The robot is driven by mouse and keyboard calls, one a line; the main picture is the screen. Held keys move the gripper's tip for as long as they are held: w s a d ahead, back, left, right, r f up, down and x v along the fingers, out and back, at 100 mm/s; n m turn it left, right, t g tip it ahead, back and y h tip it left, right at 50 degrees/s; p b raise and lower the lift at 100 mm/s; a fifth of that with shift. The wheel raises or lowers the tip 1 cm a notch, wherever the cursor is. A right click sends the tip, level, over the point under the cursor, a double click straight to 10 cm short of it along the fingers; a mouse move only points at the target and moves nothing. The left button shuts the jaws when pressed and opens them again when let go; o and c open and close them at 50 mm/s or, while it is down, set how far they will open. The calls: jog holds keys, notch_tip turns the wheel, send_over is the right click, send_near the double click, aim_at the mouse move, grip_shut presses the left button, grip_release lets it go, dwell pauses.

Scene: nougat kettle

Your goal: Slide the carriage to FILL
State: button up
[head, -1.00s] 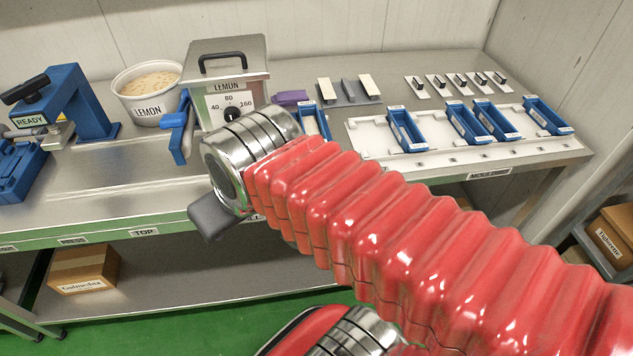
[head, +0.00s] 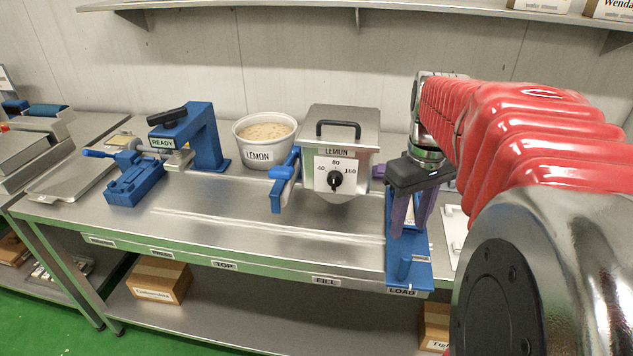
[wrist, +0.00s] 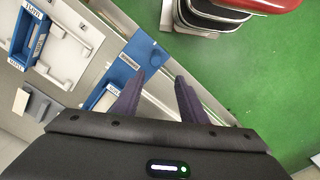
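The blue carriage (head: 422,272) is at the front of the bench by the LOAD label (head: 402,292), right of the FILL label (head: 326,281). A blue post (head: 405,266) stands up from it. My gripper (head: 409,230) points down over the carriage, its two dark purple fingers apart with nothing between them. The fingertips look close to the post; I cannot tell if they touch it. In the wrist view my open fingers (wrist: 160,78) show with the blue carriage (wrist: 128,68) beyond and left of them.
The LEMON kettle (head: 341,145) with its blue lever (head: 284,180) stands behind FILL, left of my arm. A LEMON tub (head: 257,157) and a blue press (head: 200,140) are farther left. The bench front between TOP and LOAD is clear.

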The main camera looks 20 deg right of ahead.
aim_at(403, 264)
jog(key=shift+s+d+f, duration=0.1)
jog(key=shift+d, duration=0.55)
notch_tip(403, 264, down, 14)
jog(key=shift+r, duration=0.1)
dwell(0.5)
jog(key=shift+c, duration=0.6)
grip_shut()
